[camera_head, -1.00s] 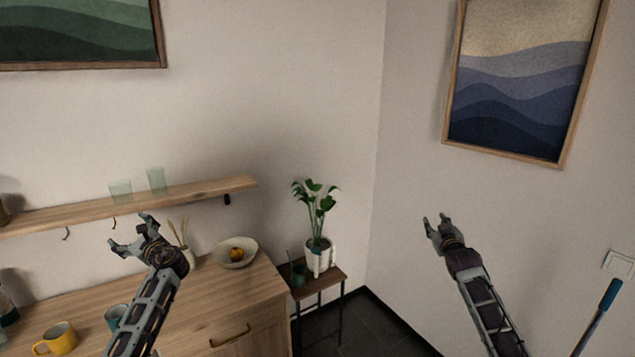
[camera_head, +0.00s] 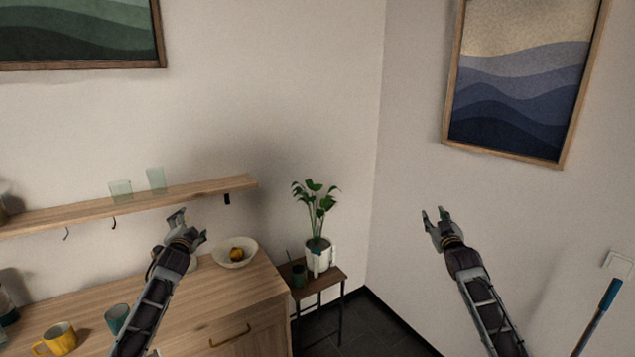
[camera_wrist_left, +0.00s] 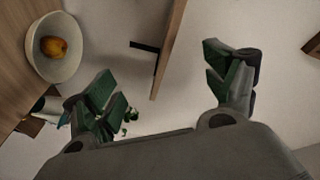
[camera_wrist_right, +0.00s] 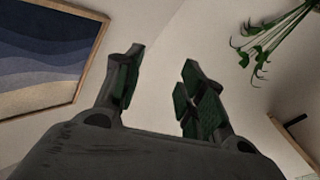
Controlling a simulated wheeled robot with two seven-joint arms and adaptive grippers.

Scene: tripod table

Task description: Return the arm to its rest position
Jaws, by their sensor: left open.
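My left gripper (camera_head: 188,224) is open and empty in the head view, raised over the wooden cabinet and just below the wall shelf. In the left wrist view its fingers (camera_wrist_left: 165,85) are spread wide with nothing between them. My right gripper (camera_head: 434,215) is raised in front of the right wall. In the right wrist view its fingers (camera_wrist_right: 157,82) stand apart with only wall between them.
The wooden shelf (camera_head: 130,205) with two glasses is close to my left gripper. On the cabinet (camera_head: 215,300) are a bowl (camera_head: 235,262) with fruit, a yellow mug (camera_head: 60,338) and a teal cup (camera_head: 117,318). A potted plant (camera_head: 319,255) stands on a small table between the arms.

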